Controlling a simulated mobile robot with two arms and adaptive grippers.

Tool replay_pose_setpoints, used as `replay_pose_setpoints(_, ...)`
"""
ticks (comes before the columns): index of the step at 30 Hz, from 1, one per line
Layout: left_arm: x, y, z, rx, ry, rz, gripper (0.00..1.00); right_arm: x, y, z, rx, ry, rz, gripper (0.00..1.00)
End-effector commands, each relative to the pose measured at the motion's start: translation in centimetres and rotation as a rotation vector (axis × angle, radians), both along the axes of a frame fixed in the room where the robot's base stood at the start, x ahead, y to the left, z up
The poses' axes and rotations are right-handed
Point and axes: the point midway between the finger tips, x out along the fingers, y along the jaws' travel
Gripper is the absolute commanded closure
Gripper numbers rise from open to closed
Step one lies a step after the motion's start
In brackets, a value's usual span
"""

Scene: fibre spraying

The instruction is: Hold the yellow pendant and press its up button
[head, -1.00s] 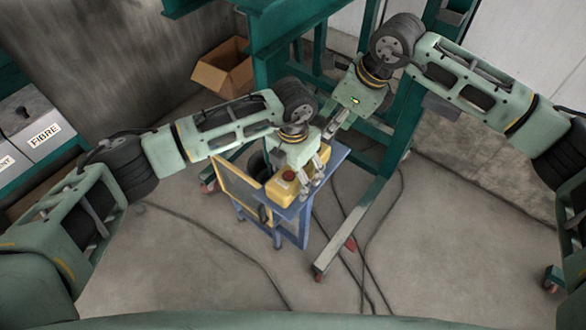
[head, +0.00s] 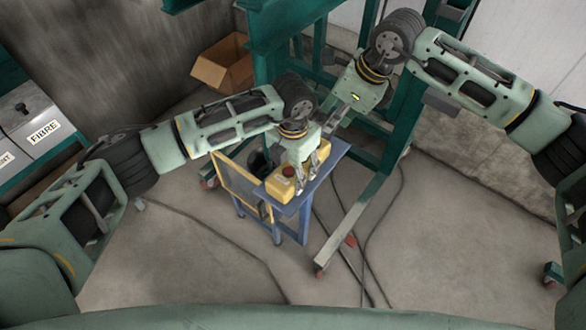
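The yellow pendant (head: 279,188), a boxy yellow body with a red round button, lies on the blue cart (head: 300,206) in the middle of the head view. My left gripper (head: 308,178) points down over it, with its fingers at the pendant's right side. The gripper hides part of the pendant, and I cannot tell whether the fingers touch or grip it. My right gripper (head: 334,127) is just behind and to the right of the left one, above the cart and apart from the visible pendant. Its finger opening is unclear. The up button cannot be made out.
A green steel frame (head: 372,190) on castors stands behind and right of the cart. Dark cables (head: 365,260) lie on the floor. An open cardboard box (head: 222,65) is at the back. A bin labelled FIBRE (head: 42,133) stands at left. The front floor is mostly clear.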

Motion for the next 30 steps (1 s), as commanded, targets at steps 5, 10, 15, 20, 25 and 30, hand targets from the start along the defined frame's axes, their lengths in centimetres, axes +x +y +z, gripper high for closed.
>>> replay_pose_setpoints(5, 0.03, 0.01, 0.03, -0.001, -0.001, 0.001, 0.89, 0.00, 0.00, 0.01, 0.000, 0.000, 0.000, 0.96)
replay_pose_setpoints(10, 0.05, 0.01, 0.04, -0.001, -0.001, 0.001, 0.89, -0.04, 0.05, 0.02, 0.000, 0.001, 0.001, 1.00)
replay_pose_setpoints(15, 0.07, 0.03, 0.04, 0.000, -0.001, 0.002, 0.89, -0.09, 0.11, 0.02, 0.002, 0.002, 0.003, 1.00)
replay_pose_setpoints(20, 0.09, 0.04, 0.04, 0.000, -0.001, 0.002, 0.89, -0.13, 0.17, 0.03, 0.002, 0.002, 0.004, 1.00)
replay_pose_setpoints(25, 0.10, 0.04, 0.04, 0.000, -0.001, 0.003, 0.89, -0.16, 0.20, 0.03, 0.002, 0.003, 0.005, 1.00)
replay_pose_setpoints(30, 0.11, 0.05, 0.04, 0.000, -0.001, 0.003, 0.89, -0.19, 0.24, 0.03, 0.003, 0.002, 0.006, 1.00)
